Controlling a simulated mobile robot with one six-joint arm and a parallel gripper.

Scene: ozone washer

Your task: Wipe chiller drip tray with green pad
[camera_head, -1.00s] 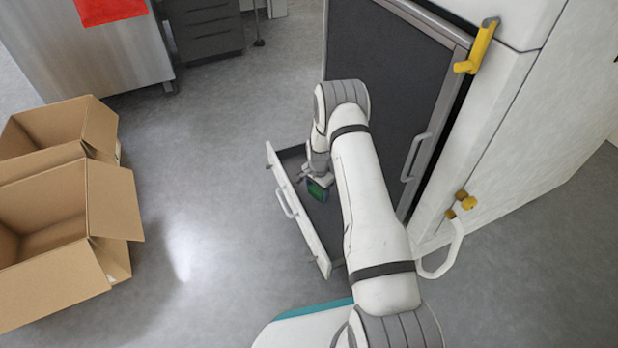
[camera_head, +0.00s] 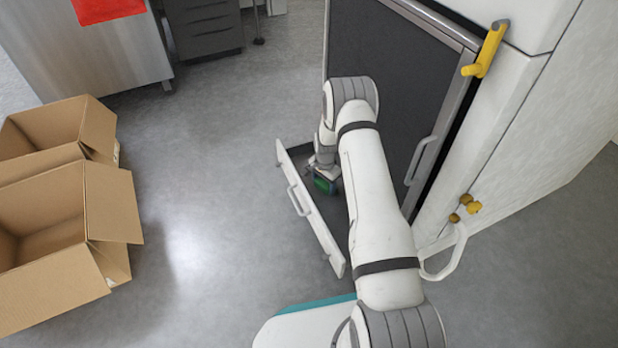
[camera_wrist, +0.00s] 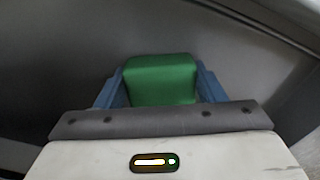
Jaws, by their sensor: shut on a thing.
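The green pad (camera_head: 323,185) is held in my gripper (camera_head: 326,177), inside the pulled-out drip tray (camera_head: 313,215) at the foot of the chiller (camera_head: 385,75). In the wrist view the green pad (camera_wrist: 160,80) sits between the two blue fingers of my gripper (camera_wrist: 160,88), which are shut on it. The dark tray floor (camera_wrist: 60,70) lies beyond the pad. Whether the pad touches the tray floor cannot be told. My arm hides the right part of the tray.
The chiller has a grey door handle (camera_head: 420,160) and a yellow handle (camera_head: 486,48). A white pipe (camera_head: 449,255) loops out beside its yellow valve (camera_head: 466,207). Open cardboard boxes (camera_head: 65,230) stand on the left. The floor (camera_head: 210,180) between boxes and tray is clear.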

